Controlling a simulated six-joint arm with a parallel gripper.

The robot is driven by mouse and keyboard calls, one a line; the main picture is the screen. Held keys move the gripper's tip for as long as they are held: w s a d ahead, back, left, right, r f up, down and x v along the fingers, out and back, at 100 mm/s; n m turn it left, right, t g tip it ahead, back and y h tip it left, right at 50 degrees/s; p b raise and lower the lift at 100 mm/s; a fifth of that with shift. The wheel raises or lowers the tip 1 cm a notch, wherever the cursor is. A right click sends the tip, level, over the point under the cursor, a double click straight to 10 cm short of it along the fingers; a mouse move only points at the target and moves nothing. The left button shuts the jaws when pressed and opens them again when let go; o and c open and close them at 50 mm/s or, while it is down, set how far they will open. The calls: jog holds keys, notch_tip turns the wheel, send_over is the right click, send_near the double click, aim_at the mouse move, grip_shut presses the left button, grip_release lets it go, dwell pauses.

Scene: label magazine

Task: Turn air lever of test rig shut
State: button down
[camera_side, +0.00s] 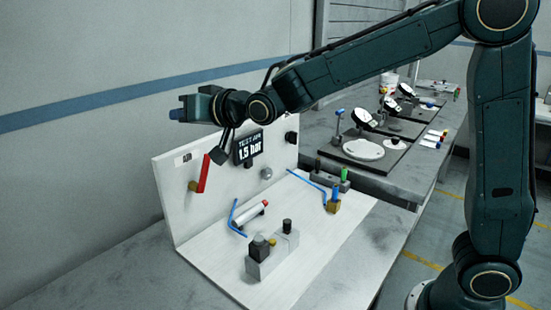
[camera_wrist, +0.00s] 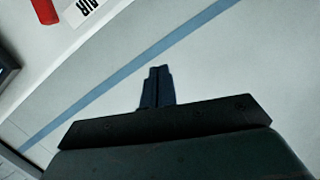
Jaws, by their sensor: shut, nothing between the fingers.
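The red air lever (camera_side: 203,173) is on the upright white panel of the test rig (camera_side: 171,194). It stands close to upright, leaning slightly, with a brass fitting (camera_side: 193,186) at its lower end. The AIR label (camera_side: 183,158) is just left of it. My gripper (camera_side: 175,114) is above the panel's top edge, up and left of the lever, apart from it. In the wrist view my gripper (camera_wrist: 159,72) is shut and empty in front of bare wall. Part of the red lever (camera_wrist: 44,10) shows at the top left there, beside the AIR label (camera_wrist: 84,6).
A display reading 1.5 bar (camera_side: 249,148) is on the panel right of the lever, with black and grey knobs beyond. The rig's base holds a grey valve block (camera_side: 272,254), a white cylinder (camera_side: 250,215) and blue tubes. A bench with dials (camera_side: 363,149) stands behind.

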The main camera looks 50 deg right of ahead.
jog(key=s+a+r+n+t+h, duration=0.1)
jog(key=s+a+r+n+h, duration=0.15)
jog(key=s+n, duration=0.4)
jog(key=s+a+r+n+h, duration=0.2)
jog(key=s+n+h, duration=0.25)
jog(key=n, duration=0.25)
notch_tip(320, 180, down, 16)
jog(key=shift+d+r+y, duration=0.2)
jog(key=shift+d+y, duration=0.05)
jog(key=shift+y, duration=0.05)
jog(key=shift+w, duration=0.1)
jog(key=w+d+f, duration=0.2)
jog(key=w+d, duration=0.4)
jog(key=w, duration=0.3)
jog(key=shift+w+f, duration=0.2)
jog(key=shift+w, duration=0.1)
dwell(0.4)
